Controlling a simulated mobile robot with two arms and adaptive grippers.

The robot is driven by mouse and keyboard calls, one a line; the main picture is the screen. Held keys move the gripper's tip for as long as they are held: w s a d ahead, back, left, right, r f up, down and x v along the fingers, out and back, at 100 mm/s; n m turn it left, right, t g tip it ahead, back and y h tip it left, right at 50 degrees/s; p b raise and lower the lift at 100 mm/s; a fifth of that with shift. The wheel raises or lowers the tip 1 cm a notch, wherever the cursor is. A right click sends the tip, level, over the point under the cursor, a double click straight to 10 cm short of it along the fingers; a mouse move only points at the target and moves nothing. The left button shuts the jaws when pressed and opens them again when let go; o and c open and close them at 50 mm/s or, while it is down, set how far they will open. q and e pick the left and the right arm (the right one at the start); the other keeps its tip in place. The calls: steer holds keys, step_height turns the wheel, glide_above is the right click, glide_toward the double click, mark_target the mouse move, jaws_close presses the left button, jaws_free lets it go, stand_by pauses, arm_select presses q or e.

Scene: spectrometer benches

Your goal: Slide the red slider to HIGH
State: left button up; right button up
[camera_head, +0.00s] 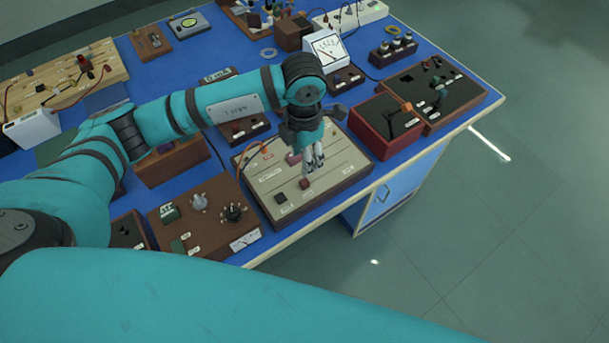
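A beige panel (342,160) in a dark frame lies near the front edge of the blue bench and carries slots, small labels and knobs. A small dark red knob (304,184), which looks like the red slider, sits near its front edge. A pinkish knob (293,158) sits further back, left of my fingers. The labels are too small to read, so I cannot tell which end is HIGH. My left gripper (314,165) points down over the panel, just behind the dark red knob. Its fingers look close together; I cannot tell whether they touch anything. My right gripper is out of view.
A red-sided box (366,130) with an orange-tipped lever stands right of the panel. A brown box with knobs (180,225) stands left of it. A white meter (327,49) stands behind. Open floor (480,240) lies beyond the bench's front edge.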

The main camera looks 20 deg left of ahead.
mark_target(305, 181)
arm_select(q)
step_height(305, 181, down, 10)
steer(key=shift+w+r+p, duration=0.1)
steer(key=shift+w+p, duration=0.05)
steer(key=shift+p, duration=0.9)
steer(key=shift+f, duration=0.7)
steer(key=c, duration=0.6)
jaws_close()
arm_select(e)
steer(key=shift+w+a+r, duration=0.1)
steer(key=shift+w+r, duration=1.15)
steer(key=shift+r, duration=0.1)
